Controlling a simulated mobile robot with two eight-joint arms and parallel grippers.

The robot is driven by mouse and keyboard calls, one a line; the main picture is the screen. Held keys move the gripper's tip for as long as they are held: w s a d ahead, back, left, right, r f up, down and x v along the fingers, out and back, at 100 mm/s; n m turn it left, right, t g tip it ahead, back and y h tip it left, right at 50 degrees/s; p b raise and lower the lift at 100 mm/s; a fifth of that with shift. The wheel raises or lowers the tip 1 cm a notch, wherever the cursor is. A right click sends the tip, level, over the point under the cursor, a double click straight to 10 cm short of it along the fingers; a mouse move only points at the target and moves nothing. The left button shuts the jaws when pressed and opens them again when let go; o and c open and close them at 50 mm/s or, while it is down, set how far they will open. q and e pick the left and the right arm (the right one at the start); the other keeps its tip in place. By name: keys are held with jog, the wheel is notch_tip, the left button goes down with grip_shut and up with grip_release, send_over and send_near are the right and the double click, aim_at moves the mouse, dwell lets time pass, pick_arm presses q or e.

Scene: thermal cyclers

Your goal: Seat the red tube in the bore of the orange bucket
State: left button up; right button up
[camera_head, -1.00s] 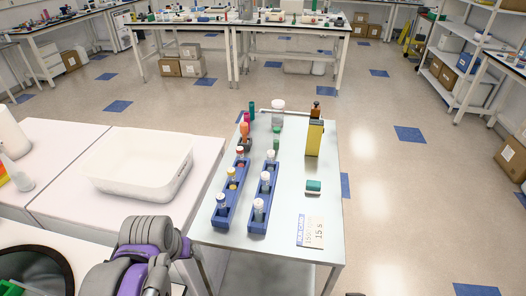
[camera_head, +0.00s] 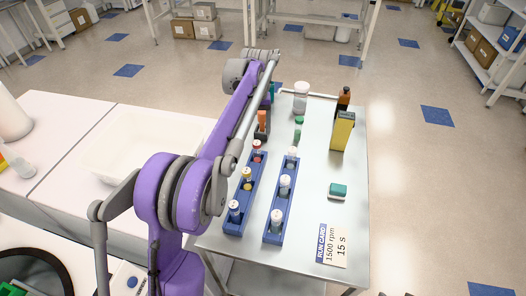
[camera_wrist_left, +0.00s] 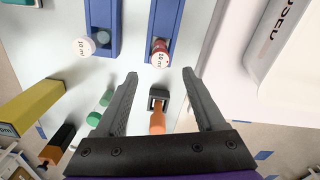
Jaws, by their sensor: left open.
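In the left wrist view, the red tube (camera_wrist_left: 160,48) shows from above with a white "10 ml" top. My left gripper (camera_wrist_left: 160,73) is open and empty, its fingertips either side of a line toward the red tube, which lies just beyond them. In the head view my purple arm hides the gripper. I cannot make out an orange bucket. A dark round bowl with green parts (camera_head: 12,290) shows at the lower left. My right gripper is not in view.
An orange-topped item (camera_wrist_left: 157,122) on a dark block lies below the open jaws. The right blue rack (camera_head: 272,235) holds white-capped tubes. A white tray (camera_head: 112,165) is left.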

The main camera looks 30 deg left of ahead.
aim_at(257, 143)
pick_arm(q)
jog(key=f, duration=0.8)
jog(key=shift+s+d+f, duration=0.1)
jog(key=shift+s+f, duration=0.05)
jog(key=shift+s, duration=0.1)
grip_shut()
